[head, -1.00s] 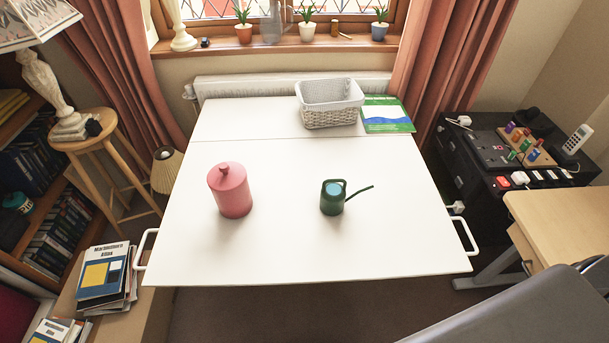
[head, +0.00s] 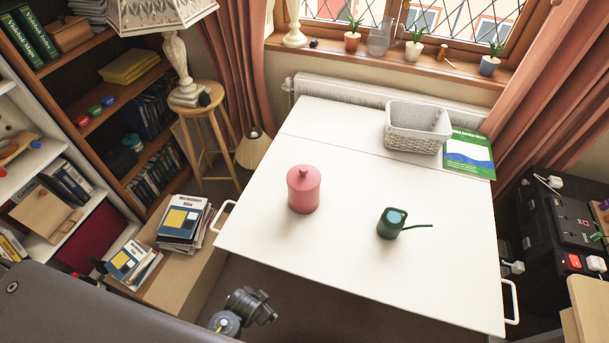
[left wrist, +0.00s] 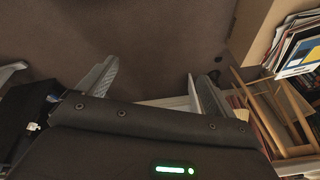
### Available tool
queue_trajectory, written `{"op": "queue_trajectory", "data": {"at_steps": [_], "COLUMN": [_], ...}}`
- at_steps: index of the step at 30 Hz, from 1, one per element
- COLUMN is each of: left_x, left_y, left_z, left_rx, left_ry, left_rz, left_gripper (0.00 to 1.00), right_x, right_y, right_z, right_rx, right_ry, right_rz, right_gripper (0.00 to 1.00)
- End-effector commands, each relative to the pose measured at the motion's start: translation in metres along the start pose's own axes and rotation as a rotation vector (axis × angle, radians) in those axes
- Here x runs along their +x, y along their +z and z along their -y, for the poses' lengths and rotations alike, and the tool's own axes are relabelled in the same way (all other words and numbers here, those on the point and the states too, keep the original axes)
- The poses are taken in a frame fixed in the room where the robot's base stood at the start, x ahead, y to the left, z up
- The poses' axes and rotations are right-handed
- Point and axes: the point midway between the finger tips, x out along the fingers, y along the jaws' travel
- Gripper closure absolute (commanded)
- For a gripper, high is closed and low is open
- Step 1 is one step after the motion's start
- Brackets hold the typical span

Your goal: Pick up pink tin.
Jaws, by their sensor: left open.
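The pink tin (head: 304,190) stands upright on the white table (head: 340,250), towards its left side, with its knobbed lid on. It is in the head view only. My left gripper (left wrist: 150,72) shows in the left wrist view with its two fingers spread and nothing between them; carpet lies beyond. Part of my left arm shows at the bottom of the head view, in front of the table and well apart from the tin. My right gripper is in neither view.
A green watering can (head: 391,223) stands right of the tin. A white basket (head: 416,140) and a green book (head: 468,155) lie at the back. A white handle (head: 222,215) juts from the table's left edge. Stacked books (head: 183,222) sit left of it.

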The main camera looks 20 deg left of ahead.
Motion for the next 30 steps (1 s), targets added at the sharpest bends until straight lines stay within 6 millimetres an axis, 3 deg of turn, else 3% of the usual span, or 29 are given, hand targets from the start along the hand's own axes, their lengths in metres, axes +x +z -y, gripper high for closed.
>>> {"op": "queue_trajectory", "data": {"at_steps": [1, 3, 11, 17, 22, 30], "left_x": [-0.045, -0.083, -0.199, -0.283, -0.301, -0.289], "left_y": [-0.029, -0.054, -0.111, -0.152, -0.183, -0.220], "left_z": [0.003, 0.004, 0.002, -0.011, -0.033, -0.060], "left_rx": [0.017, 0.037, 0.098, 0.224, 0.434, 0.824], "left_ry": [0.003, 0.010, 0.044, 0.082, 0.085, -0.004], "left_rz": [-0.029, -0.053, -0.127, -0.210, -0.277, -0.342], "left_gripper": [0.08, 0.08, 0.08, 0.08, 0.08, 0.08], "right_x": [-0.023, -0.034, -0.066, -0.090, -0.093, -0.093], "right_y": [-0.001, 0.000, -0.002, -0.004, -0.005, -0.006], "right_z": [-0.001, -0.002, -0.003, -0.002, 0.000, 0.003], "right_rx": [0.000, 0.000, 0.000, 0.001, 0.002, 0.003], "right_ry": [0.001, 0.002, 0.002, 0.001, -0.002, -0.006], "right_rz": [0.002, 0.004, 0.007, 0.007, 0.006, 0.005], "right_gripper": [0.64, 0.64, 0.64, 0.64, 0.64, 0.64]}}
